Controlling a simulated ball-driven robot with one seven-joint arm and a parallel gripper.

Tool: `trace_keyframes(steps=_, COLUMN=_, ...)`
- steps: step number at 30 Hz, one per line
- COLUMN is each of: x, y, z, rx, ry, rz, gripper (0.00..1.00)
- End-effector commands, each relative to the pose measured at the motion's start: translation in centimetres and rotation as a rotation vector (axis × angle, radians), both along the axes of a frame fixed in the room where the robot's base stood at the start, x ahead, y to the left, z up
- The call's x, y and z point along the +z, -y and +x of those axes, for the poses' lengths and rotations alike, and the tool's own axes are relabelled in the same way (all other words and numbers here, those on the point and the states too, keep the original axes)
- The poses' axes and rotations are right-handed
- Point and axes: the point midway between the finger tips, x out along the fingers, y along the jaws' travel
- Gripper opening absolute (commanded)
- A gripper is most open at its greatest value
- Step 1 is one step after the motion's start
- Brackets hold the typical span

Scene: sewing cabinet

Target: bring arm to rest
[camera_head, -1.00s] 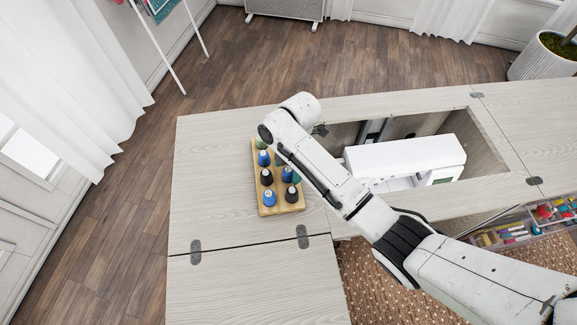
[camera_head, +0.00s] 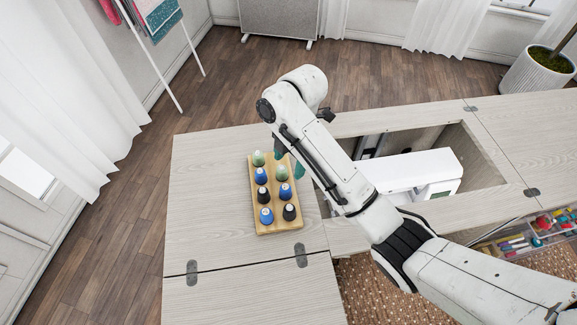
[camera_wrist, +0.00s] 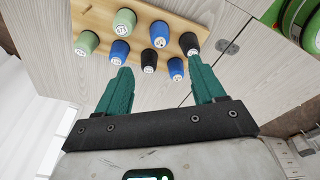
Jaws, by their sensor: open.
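My gripper (camera_head: 289,155) hangs below the bent end of my white arm, over the right edge of the spool rack in the head view. Much of it is hidden behind the arm. In the wrist view, my gripper (camera_wrist: 159,68) has its two green fingers spread apart, with nothing held between them. Several spools show beyond the fingertips, apart from the gripper as far as I can tell. The wooden spool rack (camera_head: 293,222) stands on the cabinet top and holds green, blue and black thread spools, all upright.
The pale cabinet top (camera_head: 205,190) is bare left of the rack. A white sewing machine (camera_head: 405,170) sits in the cabinet's recess, right of the arm. An open drawer of coloured supplies (camera_head: 515,243) is at the lower right. A potted plant (camera_head: 540,65) stands behind.

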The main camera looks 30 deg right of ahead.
Motion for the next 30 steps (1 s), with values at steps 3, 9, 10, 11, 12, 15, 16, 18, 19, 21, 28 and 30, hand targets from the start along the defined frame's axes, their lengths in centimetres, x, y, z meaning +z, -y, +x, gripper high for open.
trace_keyframes(steps=3, x=0.2, y=0.0, z=0.0, rx=0.000, ry=-0.001, rz=0.000, gripper=0.69)
trace_keyframes(steps=9, x=0.1, y=0.0, z=0.0, rx=0.000, ry=0.000, rz=0.000, gripper=0.69)
trace_keyframes(steps=10, x=0.1, y=0.0, z=0.0, rx=0.000, ry=0.000, rz=0.000, gripper=0.69)
trace_keyframes(steps=11, x=0.1, y=0.0, z=0.0, rx=0.000, ry=0.000, rz=0.000, gripper=0.69)
trace_keyframes(steps=12, x=0.1, y=0.0, z=0.0, rx=0.000, ry=0.000, rz=0.000, gripper=0.69)
trace_keyframes(steps=15, x=0.1, y=0.0, z=0.0, rx=0.000, ry=0.000, rz=0.000, gripper=0.69)
trace_keyframes(steps=16, x=0.1, y=0.0, z=0.0, rx=0.000, ry=0.000, rz=0.000, gripper=0.69)
trace_keyframes(steps=18, x=0.1, y=0.0, z=0.0, rx=0.000, ry=0.000, rz=0.000, gripper=0.69)
trace_keyframes(steps=19, x=0.0, y=-0.2, z=-0.2, rx=-0.007, ry=-0.001, rz=0.004, gripper=0.69)
trace_keyframes(steps=21, x=-0.7, y=-1.0, z=-0.9, rx=-0.064, ry=-0.001, rz=0.020, gripper=0.69)
trace_keyframes(steps=28, x=-4.4, y=-3.7, z=-7.1, rx=-0.509, ry=-0.034, rz=0.093, gripper=0.69)
trace_keyframes(steps=30, x=-5.4, y=-3.8, z=-9.5, rx=-0.676, ry=-0.052, rz=0.103, gripper=0.69)
